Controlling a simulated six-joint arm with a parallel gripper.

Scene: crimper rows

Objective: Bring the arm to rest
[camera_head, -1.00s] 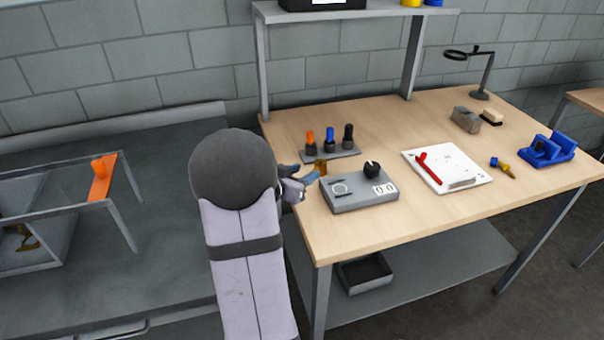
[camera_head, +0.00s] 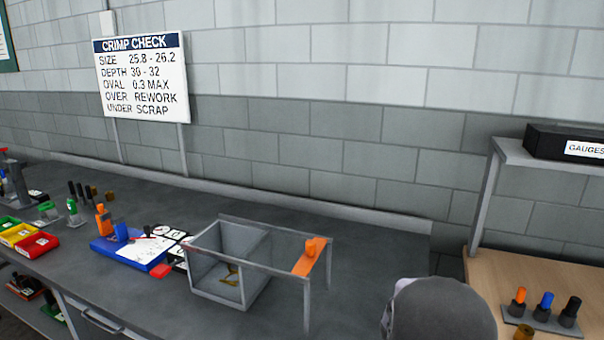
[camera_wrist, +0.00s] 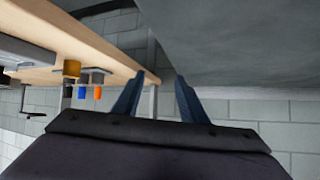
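My gripper (camera_wrist: 161,75) shows in the wrist view with its two dark blue fingers apart and nothing between them. The wrist view looks upside down, with the wooden bench (camera_wrist: 85,38) at upper left. The fingers are clear of the bench items in that view. In the head view only a grey rounded part of my arm shows at the bottom right; the gripper is out of frame there.
The wooden bench (camera_head: 490,285) holds a stand of orange, blue and black plugs (camera_head: 543,318) and a brass piece (camera_head: 523,332). The grey counter (camera_head: 360,260) holds a framed bin (camera_head: 218,290), an orange piece (camera_head: 309,256) and a blue tray (camera_head: 105,250). A sign (camera_head: 141,75) stands behind.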

